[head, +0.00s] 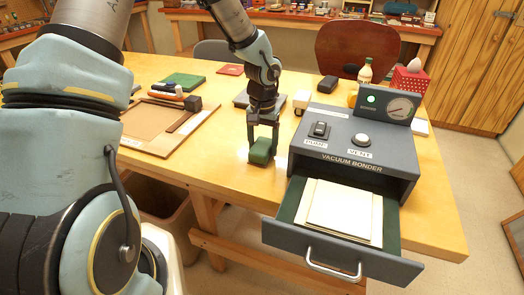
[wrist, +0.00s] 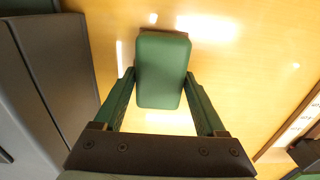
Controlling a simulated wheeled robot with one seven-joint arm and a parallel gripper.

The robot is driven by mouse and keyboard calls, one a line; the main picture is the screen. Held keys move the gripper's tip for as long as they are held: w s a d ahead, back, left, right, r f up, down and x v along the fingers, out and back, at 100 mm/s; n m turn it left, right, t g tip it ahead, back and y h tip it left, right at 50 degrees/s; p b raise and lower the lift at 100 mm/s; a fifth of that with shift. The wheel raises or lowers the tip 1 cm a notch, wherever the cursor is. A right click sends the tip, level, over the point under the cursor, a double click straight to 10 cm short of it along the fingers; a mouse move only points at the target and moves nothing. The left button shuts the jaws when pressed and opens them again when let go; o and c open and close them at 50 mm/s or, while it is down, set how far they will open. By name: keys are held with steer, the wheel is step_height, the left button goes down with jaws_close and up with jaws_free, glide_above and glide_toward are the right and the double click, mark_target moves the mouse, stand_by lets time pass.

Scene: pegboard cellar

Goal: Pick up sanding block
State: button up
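The sanding block is a green block with a brown underside (head: 262,150), at the middle of the wooden table near its front edge. My gripper (head: 263,148) points down over it, with one finger on each side. In the wrist view the block (wrist: 161,70) sits between the two fingertips (wrist: 160,74), which appear to touch its long sides. The gripper looks shut on it. Whether the block rests on the table or hangs just above it is hard to tell.
Right of the block stands the grey vacuum bonder (head: 350,135), its drawer (head: 345,262) pulled out toward the front with pale sheets inside. A wooden framed board (head: 150,140) with tools lies to the left. Bare table (head: 215,155) lies between board and block.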

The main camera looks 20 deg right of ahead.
mark_target(263, 144)
jaws_close()
step_height(263, 144, up, 10)
steer(key=shift+r+b, duration=0.1)
steer(key=shift+b, duration=0.85)
